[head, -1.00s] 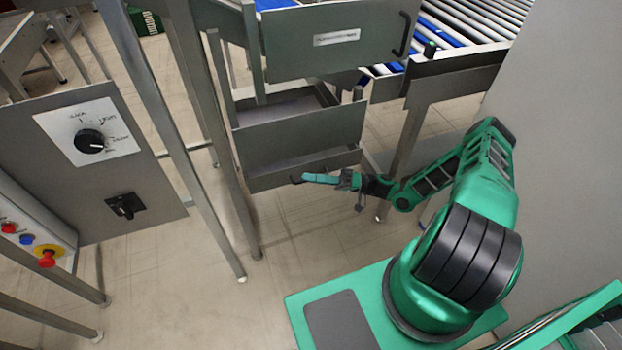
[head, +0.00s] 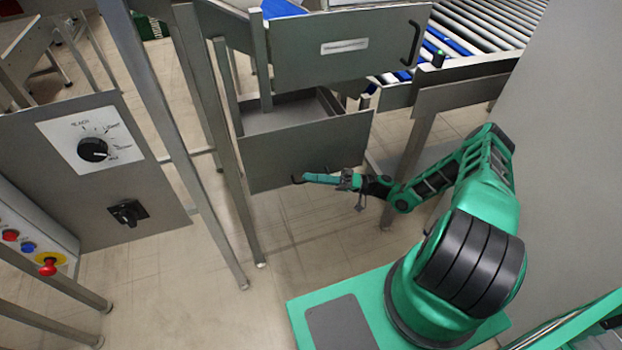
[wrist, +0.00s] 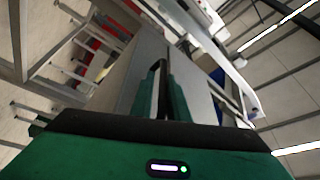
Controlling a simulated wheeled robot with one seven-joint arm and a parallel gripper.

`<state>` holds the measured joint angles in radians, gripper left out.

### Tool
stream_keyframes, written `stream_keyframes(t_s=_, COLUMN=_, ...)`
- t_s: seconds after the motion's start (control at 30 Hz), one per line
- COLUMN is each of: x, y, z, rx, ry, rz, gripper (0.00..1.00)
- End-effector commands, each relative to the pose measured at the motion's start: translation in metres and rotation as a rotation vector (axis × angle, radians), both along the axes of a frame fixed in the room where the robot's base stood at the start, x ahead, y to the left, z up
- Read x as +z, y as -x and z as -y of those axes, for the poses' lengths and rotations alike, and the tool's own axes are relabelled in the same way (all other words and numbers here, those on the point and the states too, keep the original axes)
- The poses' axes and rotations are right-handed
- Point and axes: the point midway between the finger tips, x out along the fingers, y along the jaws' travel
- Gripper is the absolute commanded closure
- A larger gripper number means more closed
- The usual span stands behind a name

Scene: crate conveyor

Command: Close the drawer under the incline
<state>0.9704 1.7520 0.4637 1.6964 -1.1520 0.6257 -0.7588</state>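The grey metal drawer (head: 310,152) under the incline stands pulled out in the head view, with part of its open inside showing behind the front panel. My gripper (head: 302,178) is low in front of this panel, its slim green fingers pointing left. A small dark hooked shape lies at the fingertips; I cannot tell whether it is a handle or a fingertip.
A labelled grey panel (head: 345,47) with a black handle is above the drawer. A roller conveyor (head: 480,30) is at upper right. A control panel (head: 95,165) with a knob and metal legs stands at left. Floor (head: 200,300) is clear at lower middle.

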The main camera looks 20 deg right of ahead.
Motion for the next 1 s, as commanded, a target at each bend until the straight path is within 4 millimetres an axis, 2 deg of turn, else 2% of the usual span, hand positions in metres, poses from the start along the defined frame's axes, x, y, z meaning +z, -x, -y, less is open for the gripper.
stream_keyframes(t_s=0.03, x=-0.003, y=-0.002, z=0.01, rx=-0.015, ry=0.009, rz=0.001, gripper=0.83)
stream_keyframes(t_s=0.3, x=-0.013, y=0.014, z=0.054, rx=-0.013, ry=0.007, rz=0.001, gripper=0.83)
stream_keyframes(t_s=0.53, x=-0.02, y=0.026, z=0.087, rx=-0.007, ry=0.004, rz=0.0, gripper=0.83)
stream_keyframes(t_s=0.7, x=-0.023, y=0.031, z=0.097, rx=-0.004, ry=0.004, rz=-0.001, gripper=0.83)
stream_keyframes(t_s=1.0, x=-0.023, y=0.032, z=0.099, rx=-0.002, ry=0.003, rz=0.0, gripper=0.83)
